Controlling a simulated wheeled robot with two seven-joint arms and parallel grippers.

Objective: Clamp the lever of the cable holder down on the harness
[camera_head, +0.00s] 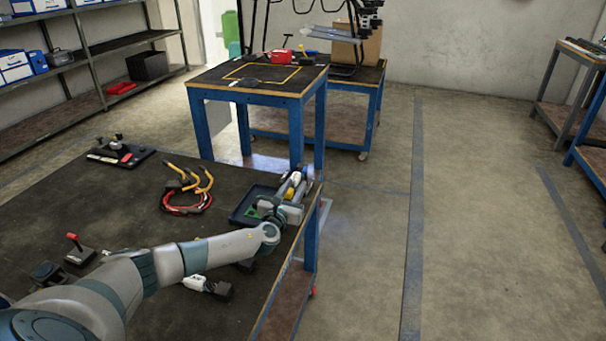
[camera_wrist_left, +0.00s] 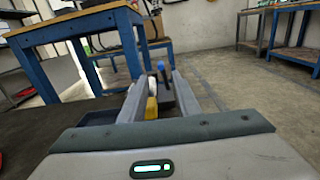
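A red cable harness with yellow hook-shaped parts (camera_head: 187,192) lies on the near dark table, left of my left gripper. A small device with a red-tipped upright lever (camera_head: 76,247) stands at the table's left. A black board with lever-like fittings (camera_head: 120,152) lies at the far left; I cannot tell which of these is the cable holder. My left gripper (camera_head: 292,190) is over the tray at the table's right edge. In the left wrist view its two fingers (camera_wrist_left: 158,92) are apart, with a yellow item (camera_wrist_left: 151,108) and a blue-tipped item (camera_wrist_left: 161,67) seen between them. My right gripper is out of view.
A dark tray (camera_head: 240,212) lies under my left gripper. A white and black item (camera_head: 205,287) lies below my forearm. A blue-framed table (camera_head: 200,92) stands behind. The floor at right is clear.

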